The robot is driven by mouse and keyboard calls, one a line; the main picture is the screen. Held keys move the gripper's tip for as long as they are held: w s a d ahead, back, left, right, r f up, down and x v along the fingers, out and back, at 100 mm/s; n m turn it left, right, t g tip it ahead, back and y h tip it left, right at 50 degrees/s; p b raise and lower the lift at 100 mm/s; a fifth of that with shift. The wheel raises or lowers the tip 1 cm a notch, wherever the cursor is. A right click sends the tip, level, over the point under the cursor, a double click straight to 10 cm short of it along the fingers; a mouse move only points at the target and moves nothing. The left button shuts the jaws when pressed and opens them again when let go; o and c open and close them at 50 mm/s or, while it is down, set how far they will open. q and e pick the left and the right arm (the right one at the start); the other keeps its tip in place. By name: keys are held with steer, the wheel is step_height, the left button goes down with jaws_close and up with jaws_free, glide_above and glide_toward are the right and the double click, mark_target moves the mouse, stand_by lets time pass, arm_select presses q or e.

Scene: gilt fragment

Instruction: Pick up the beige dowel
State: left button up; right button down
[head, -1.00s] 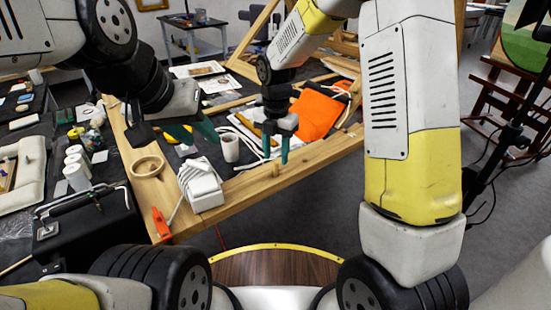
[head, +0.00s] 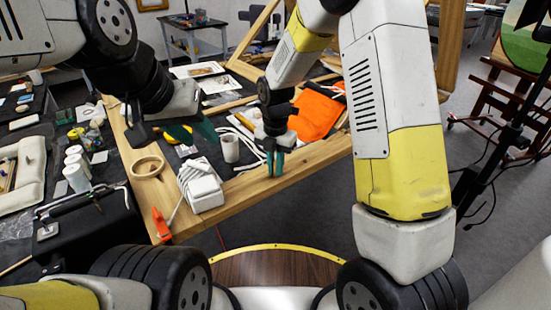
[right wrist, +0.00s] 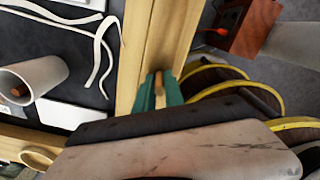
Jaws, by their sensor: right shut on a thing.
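The beige dowel (right wrist: 159,84) shows in the right wrist view as a small brownish piece between the green fingers of my right gripper (right wrist: 158,92). My right gripper is shut on it, over the wooden beam (right wrist: 155,45). In the head view my right gripper (head: 275,165) points down at the front beam and its fingers hide the dowel. I cannot tell whether the dowel still touches the beam. My left gripper (head: 194,133) is open, with its green fingers apart, above the table to the left of a white mug.
The white mug (head: 230,148) and white cords stand close left of my right gripper. A white cord-wrapped block (head: 202,188), a wooden ring (head: 147,166) and an orange clamp (head: 161,224) are on the left. An orange cloth (head: 316,116) lies behind.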

steer(key=shift+r, duration=0.15)
steer(key=shift+r, duration=0.25)
steer(key=r, duration=0.3)
steer(key=shift+s, duration=0.3)
steer(key=s+r, duration=0.1)
steer(key=s, duration=1.4)
steer(key=shift+s+d, duration=0.15)
steer(key=shift+s, duration=0.1)
steer(key=shift+r, duration=0.1)
